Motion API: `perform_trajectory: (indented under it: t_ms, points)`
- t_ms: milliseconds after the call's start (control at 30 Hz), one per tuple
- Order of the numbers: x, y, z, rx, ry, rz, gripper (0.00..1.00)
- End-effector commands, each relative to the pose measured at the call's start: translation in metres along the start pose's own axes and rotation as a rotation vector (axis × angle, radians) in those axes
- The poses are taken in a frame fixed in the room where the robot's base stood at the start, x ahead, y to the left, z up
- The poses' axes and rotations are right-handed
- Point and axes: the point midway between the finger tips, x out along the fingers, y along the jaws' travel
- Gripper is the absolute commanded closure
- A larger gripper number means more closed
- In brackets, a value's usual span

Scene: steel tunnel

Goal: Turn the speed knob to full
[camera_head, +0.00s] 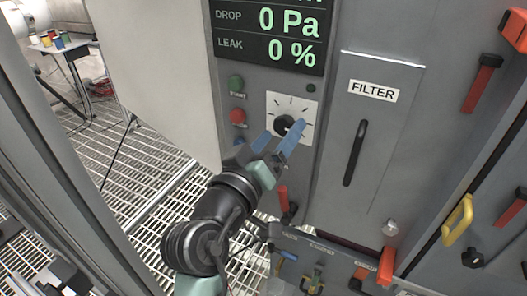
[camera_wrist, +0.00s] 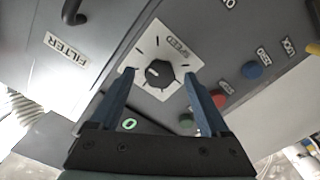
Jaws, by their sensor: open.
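The speed knob (camera_head: 284,124) is a round black dial on a white plate with tick marks (camera_head: 307,104), on the grey panel below the display. In the wrist view the knob (camera_wrist: 159,73) sits between and beyond my fingers, with the word SPEED on its plate (camera_wrist: 188,58). A light mark on the knob points to the left in that view. My gripper (camera_head: 284,138) is open, its two blue fingers on either side of the knob's lower part in the head view. In the wrist view my gripper (camera_wrist: 158,98) is empty. Whether the fingertips touch the plate is unclear.
Left of the plate are a green button (camera_head: 236,82) and a red button (camera_head: 238,116). The display (camera_head: 268,35) reads 0 Pa and 0 %. The FILTER door (camera_head: 385,125) is at right. A red-handled lever (camera_head: 284,198) hangs below the knob, near my arm.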

Motion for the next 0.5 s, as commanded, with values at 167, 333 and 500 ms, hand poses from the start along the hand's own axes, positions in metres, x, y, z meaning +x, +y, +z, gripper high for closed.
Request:
perform_trajectory:
  t_ms: [167,333,500]
  points:
    - [-0.033,-0.002,0.001,0.0,0.002,-0.004,0.2]
    - [-0.072,-0.002,0.001,-0.001,0.002,-0.006,0.2]
    - [-0.103,-0.001,0.001,0.001,0.001,-0.004,0.2]
